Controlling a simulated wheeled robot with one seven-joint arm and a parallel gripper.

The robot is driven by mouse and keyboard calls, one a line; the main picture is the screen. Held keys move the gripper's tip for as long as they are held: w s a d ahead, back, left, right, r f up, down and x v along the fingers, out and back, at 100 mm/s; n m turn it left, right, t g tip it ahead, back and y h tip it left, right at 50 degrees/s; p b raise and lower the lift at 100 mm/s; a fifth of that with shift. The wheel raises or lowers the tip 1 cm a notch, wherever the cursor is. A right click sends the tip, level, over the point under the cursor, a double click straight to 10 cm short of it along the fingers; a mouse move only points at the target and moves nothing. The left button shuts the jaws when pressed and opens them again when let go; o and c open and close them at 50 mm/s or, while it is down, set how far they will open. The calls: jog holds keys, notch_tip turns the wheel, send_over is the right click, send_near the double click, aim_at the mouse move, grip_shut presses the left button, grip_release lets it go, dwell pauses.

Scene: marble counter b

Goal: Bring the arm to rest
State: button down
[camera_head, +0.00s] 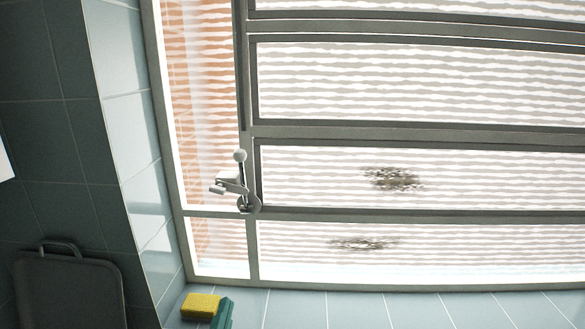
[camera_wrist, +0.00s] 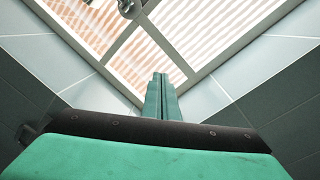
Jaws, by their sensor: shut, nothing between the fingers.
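My gripper (camera_wrist: 160,78) shows in the wrist view as two teal fingers pressed together, shut and empty, pointing up toward a corner of the window. In the head view, teal fingertips that look like my gripper (camera_head: 224,308) rise from the bottom edge, just right of a yellow sponge. The rest of the arm is out of the head view. I cannot tell whether the fingers touch the sponge or only overlap it in the picture.
The yellow sponge (camera_head: 201,305) lies on the tiled sill (camera_head: 350,308). The window (camera_head: 400,135) has dark smudges (camera_head: 392,179) and a metal latch (camera_head: 240,186). A dark board with a handle (camera_head: 68,285) stands at lower left. The sill to the right is clear.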

jog(key=s+d+f+m+g+y, duration=0.1)
jog(key=s+d+f+m, duration=0.1)
jog(key=s+f+m, duration=0.65)
jog(key=s+d+f+m+g, duration=0.1)
jog(key=s+d+f+m, duration=0.3)
jog(key=f, duration=0.7)
jog(key=s+d+f+m, duration=0.2)
jog(key=s+m, duration=0.2)
jog(key=s, duration=0.3)
jog(key=s+d+f+m+g, duration=0.1)
jog(key=s+d+f+m, duration=0.1)
jog(key=s, duration=0.5)
jog(key=s+d+f+m+h, duration=0.1)
jog(key=s+d+f+m, duration=0.1)
jog(key=s+d+m, duration=0.2)
jog(key=s+m, duration=0.2)
jog(key=s, duration=0.1)
jog(key=shift+s+d+m+g, duration=0.15)
jog(key=shift+s+m+g, duration=0.15)
jog(key=shift+m, duration=0.05)
jog(key=c, duration=2.2)
grip_release()
jog(key=shift+s+d, duration=0.15)
jog(key=shift+s, duration=0.1)
jog(key=o, duration=0.4)
jog(key=shift+o, duration=0.2)
